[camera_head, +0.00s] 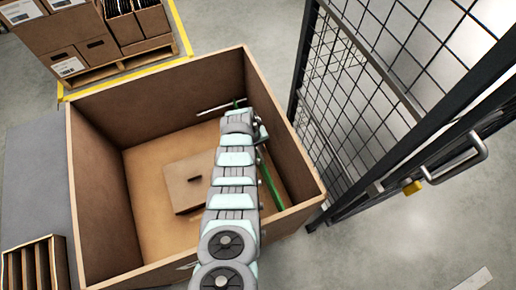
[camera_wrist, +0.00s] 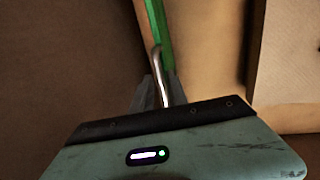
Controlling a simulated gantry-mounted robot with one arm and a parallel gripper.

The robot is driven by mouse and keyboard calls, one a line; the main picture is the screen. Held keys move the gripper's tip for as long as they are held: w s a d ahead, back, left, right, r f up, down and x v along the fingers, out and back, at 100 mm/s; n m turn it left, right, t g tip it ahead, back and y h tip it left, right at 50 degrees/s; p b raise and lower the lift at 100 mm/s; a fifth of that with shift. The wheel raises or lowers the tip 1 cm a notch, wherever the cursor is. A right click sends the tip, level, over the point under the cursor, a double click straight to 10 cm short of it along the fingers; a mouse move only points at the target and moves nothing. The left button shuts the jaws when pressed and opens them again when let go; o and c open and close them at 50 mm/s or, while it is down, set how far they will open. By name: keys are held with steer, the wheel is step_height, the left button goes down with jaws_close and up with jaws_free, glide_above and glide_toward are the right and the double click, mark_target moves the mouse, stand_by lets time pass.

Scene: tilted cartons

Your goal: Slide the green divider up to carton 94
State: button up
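The green divider (camera_head: 270,182) runs as a thin strip along the right inner wall of the big cardboard bin; my arm hides part of it. In the wrist view the green divider (camera_wrist: 159,35) rises from behind my gripper (camera_wrist: 158,92). A thin bent metal rod (camera_wrist: 156,62) stands between the grey fingers, in front of the divider. I cannot tell whether the fingers grip anything. A flat brown carton (camera_head: 184,186) with a dark slot lies on the bin floor, left of my arm. No number is readable, so I cannot confirm it as carton 94.
The bin's walls (camera_head: 95,190) surround my arm's reach. A pale rod (camera_head: 220,106) lies near its far wall. A pale carton face (camera_wrist: 290,60) is at right in the wrist view. A mesh fence (camera_head: 350,100) with a padlock (camera_head: 411,187) stands right of the bin.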

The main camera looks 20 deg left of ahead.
jaws_close()
stand_by(1.0)
